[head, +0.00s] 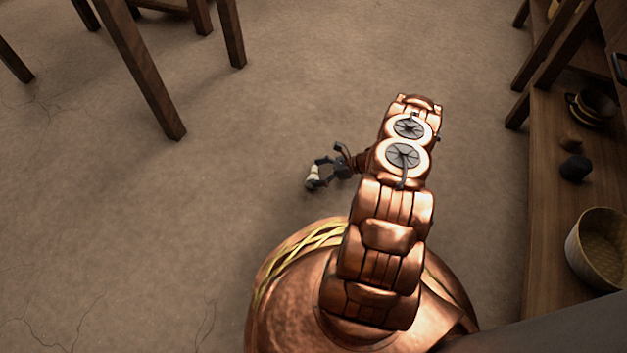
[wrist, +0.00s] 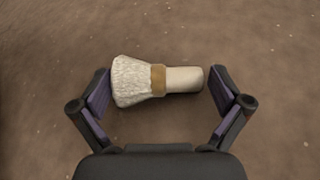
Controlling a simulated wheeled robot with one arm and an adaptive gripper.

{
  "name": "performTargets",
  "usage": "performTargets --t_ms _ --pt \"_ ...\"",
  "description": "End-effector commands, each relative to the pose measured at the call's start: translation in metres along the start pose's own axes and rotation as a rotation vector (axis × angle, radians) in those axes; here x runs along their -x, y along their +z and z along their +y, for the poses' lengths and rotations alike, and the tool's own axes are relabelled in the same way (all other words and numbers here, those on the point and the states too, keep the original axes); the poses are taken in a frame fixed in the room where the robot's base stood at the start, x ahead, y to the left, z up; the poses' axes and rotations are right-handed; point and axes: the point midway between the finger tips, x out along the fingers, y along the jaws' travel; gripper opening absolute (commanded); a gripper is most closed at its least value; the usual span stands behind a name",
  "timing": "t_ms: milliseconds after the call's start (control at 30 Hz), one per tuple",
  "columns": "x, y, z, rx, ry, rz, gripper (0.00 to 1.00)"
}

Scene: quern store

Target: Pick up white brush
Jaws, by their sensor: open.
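The white brush (wrist: 183,79) lies on its side on the brown floor in the wrist view. Its pale bristles point left, a tan band circles its middle, and its handle points right. My gripper (wrist: 160,95) is open, with one finger near the bristle end and the other near the handle end. The brush lies lengthwise between the fingers. I cannot tell whether either finger touches it. In the head view, my gripper (head: 325,172) is low over the floor, left of my arm, and a small whitish part of the brush (head: 312,175) shows by the fingers.
Wooden furniture legs (head: 150,80) stand at the upper left. A wooden shelf (head: 545,200) along the right holds a woven basket (head: 600,250), dark bowls (head: 592,108) and a black lump (head: 574,168). The floor around my gripper is clear.

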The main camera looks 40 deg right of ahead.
Motion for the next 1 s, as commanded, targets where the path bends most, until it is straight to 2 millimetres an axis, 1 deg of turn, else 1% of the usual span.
performTargets --t_ms 267,733,1000 --pt "-0.002 0.0007 0.0001 0.0 -0.001 0.0 1.0" --pt "-0.0019 0.0006 0.0002 0.0 0.0 0.0 0.51" --pt "-0.0003 0.0046 0.0009 0.0 0.0 0.0 0.51"
